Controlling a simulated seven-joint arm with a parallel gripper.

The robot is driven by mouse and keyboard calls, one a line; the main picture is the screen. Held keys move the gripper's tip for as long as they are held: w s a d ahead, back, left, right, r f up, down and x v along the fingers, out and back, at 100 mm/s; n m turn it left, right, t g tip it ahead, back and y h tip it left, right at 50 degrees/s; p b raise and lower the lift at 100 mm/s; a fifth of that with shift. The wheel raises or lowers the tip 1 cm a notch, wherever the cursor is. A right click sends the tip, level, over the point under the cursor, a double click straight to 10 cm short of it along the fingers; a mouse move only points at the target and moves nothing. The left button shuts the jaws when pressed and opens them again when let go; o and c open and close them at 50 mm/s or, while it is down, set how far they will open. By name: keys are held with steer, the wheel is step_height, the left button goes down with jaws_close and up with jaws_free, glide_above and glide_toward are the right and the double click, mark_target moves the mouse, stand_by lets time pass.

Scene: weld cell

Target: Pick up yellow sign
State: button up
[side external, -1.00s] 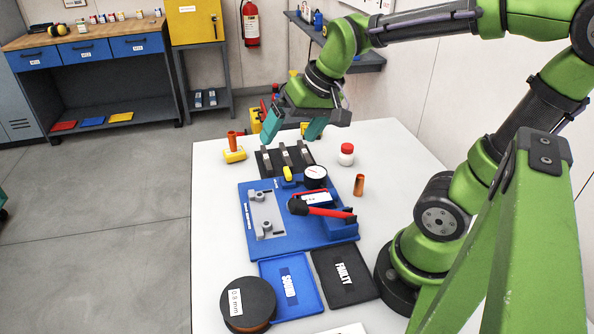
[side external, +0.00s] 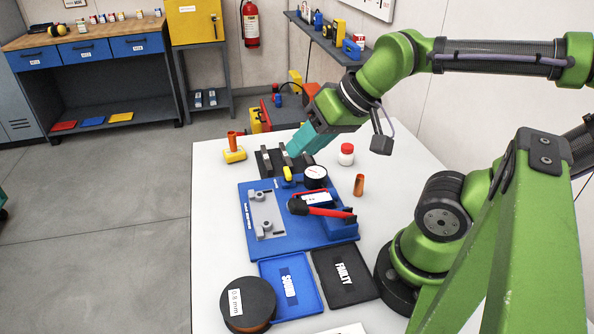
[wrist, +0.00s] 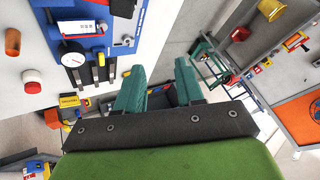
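No piece is clearly readable as the yellow sign. In the wrist view a small yellow plate with dark marks (wrist: 69,101) lies past the black slotted rack (wrist: 92,76); I cannot tell whether it is the sign. In the side view, yellow pieces (side external: 255,121) show behind the table's far edge, partly hidden. My gripper (side external: 300,146) is above the far part of the table, over the right end of the black slotted rack (side external: 266,163). In the wrist view its teal fingers (wrist: 160,88) stand apart with nothing between them.
A red-capped white jar (side external: 346,154) and an orange tube (side external: 359,184) stand to the right. A blue fixture (side external: 258,190) with a gauge (side external: 315,177) lies nearer. The table's left strip is clear.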

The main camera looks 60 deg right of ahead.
steer(key=w+d+f+m+g, duration=0.1)
steer(key=w+d+m, duration=0.3)
steer(key=d, duration=0.4)
steer(key=w+d+f+m+g+h, duration=0.1)
steer(key=w+d+m, duration=0.25)
steer(key=d, duration=0.35)
steer(key=w+d+f+m+g, duration=0.1)
steer(key=w+d+m, duration=0.2)
steer(key=w+d, duration=0.35)
steer(key=w+d+f+m+y, duration=0.1)
steer(key=d+f+m, duration=0.1)
steer(key=d+m, duration=0.8)
steer(key=d+f+m, duration=0.2)
steer(key=d+m, duration=0.3)
steer(key=d, duration=0.8)
steer(key=x, duration=1.1)
steer(key=shift+a+f, duration=0.1)
steer(key=shift+f, duration=0.1)
steer(key=shift+a+x, duration=0.2)
steer(key=shift+x, duration=1.15)
steer(key=shift+a+x, duration=0.2)
steer(key=shift+x, duration=1.15)
steer(key=shift+w+r, duration=0.1)
